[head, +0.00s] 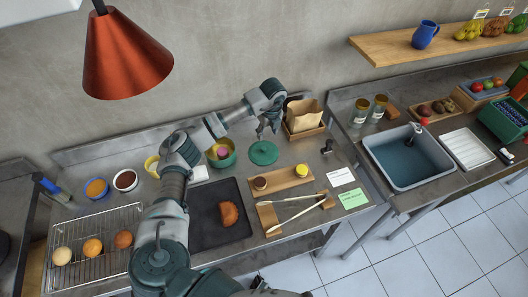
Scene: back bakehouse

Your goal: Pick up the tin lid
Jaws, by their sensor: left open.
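The tin lid is most likely the flat round green disc (264,153) with a small knob, lying on the steel worktop (345,160) near the wall. My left gripper (266,133) is open and points down just above and behind the lid, apart from it as far as I can see. Its fingers look empty. A dark part at the bottom edge, over the floor, may be my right gripper (259,283); its fingers are too small and cut off to read.
A green pot (221,160) with a pinkish item stands left of the lid. A wooden box with a paper bag (304,115) stands right of it. A dark tray (205,234) holds a loaf.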

